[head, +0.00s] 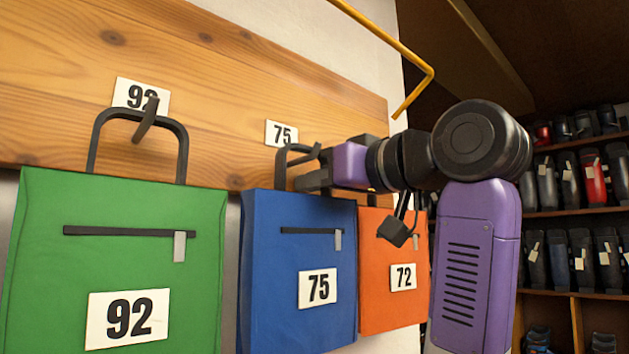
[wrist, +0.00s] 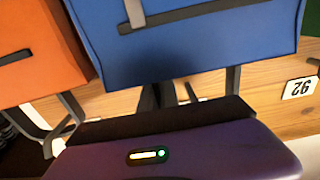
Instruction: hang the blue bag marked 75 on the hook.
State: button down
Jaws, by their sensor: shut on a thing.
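The blue bag marked 75 (head: 262,290) is upright in front of the wooden board, between a green and an orange bag. Its dark handle (head: 280,170) stands up close to a dark hook (head: 316,151) under the 75 label (head: 281,133). I cannot tell whether the handle is over the hook. My gripper (head: 300,183) is shut on the blue bag's handle, reaching in from the right. In the wrist view the picture is upside down; the blue bag (wrist: 200,45) fills the top, and my dark fingers (wrist: 168,95) meet between the handle's two sides.
The green bag marked 92 (head: 150,245) hangs on a hook (head: 146,118) at left. The orange bag marked 72 (head: 385,300) is close on the right, partly behind my arm. A yellow rail (head: 385,38) runs above. Shelves (head: 575,212) with dark items stand at far right.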

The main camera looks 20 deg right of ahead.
jog(key=c, duration=1.5)
grip_release()
jog(key=shift+w+a+f, duration=0.2)
jog(key=shift+w+f, duration=0.05)
jog(key=shift+f, duration=0.2)
jog(key=shift+g, duration=0.3)
jog(key=shift+a+f, duration=0.1)
jog(key=shift+a, duration=0.05)
jog(key=shift+s, duration=0.1)
jog(key=v, duration=0.2)
jog(key=b+v, duration=0.1)
jog(key=v, duration=0.5)
jog(key=shift+d+r, duration=0.35)
jog(key=shift+d, duration=0.1)
jog(key=shift+b+v, duration=0.95)
jog(key=shift+v, duration=3)
jog(key=shift+f, duration=0.15)
